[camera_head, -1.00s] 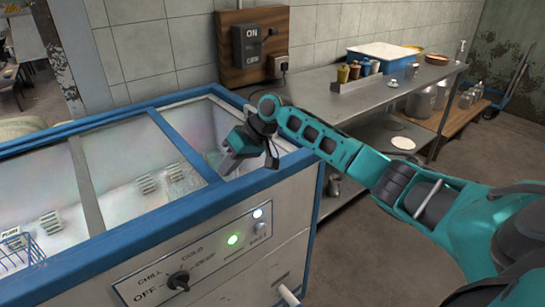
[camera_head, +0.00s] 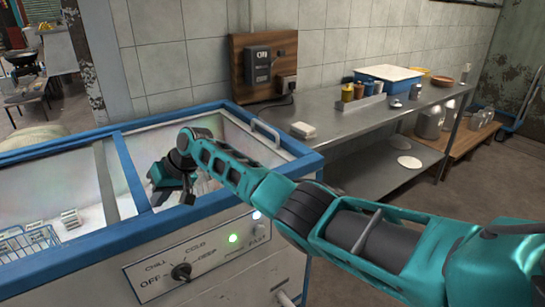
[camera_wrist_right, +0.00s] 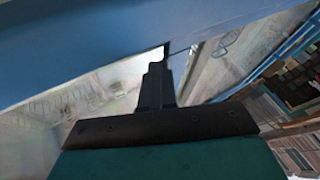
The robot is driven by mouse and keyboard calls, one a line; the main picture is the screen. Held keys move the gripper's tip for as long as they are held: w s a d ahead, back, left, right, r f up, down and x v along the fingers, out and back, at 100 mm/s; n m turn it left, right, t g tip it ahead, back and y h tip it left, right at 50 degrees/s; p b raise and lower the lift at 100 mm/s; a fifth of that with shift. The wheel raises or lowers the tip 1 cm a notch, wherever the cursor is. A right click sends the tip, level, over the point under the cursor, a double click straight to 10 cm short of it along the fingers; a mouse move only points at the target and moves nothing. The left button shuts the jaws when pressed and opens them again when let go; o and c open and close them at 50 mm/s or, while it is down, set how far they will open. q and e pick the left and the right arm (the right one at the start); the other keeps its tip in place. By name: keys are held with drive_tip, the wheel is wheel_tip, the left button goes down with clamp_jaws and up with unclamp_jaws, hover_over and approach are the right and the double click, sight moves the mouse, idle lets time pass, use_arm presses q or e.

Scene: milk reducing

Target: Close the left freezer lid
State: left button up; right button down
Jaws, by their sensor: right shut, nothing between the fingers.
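The chest freezer (camera_head: 215,235) has a white front and a blue rim. A blue-edged sliding lid with a clear pane, which I take for the left lid (camera_head: 131,172), has its blue edge bar just right of a grey divider (camera_head: 106,185). The freezer is open to the right of this bar. My right gripper (camera_head: 158,196) reaches down into that opening, close beside the bar. In the right wrist view my right gripper (camera_wrist_right: 158,72) is shut and empty, its tip close to the blue bar (camera_wrist_right: 100,40); contact is unclear. My left gripper is out of view.
A wire basket (camera_head: 28,240) shows inside the freezer at the left. A white handle (camera_head: 265,131) is at the right end. A metal table (camera_head: 350,120) with a blue tub (camera_head: 388,80) and bottles stands behind right. A switch box (camera_head: 262,66) hangs on the wall.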

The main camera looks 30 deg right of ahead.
sight(122, 215)
drive_tip(key=a, duration=0.7)
drive_tip(key=shift+s+a+r, duration=0.1)
drive_tip(key=shift+a, duration=0.15)
drive_tip(key=shift+a, duration=0.1)
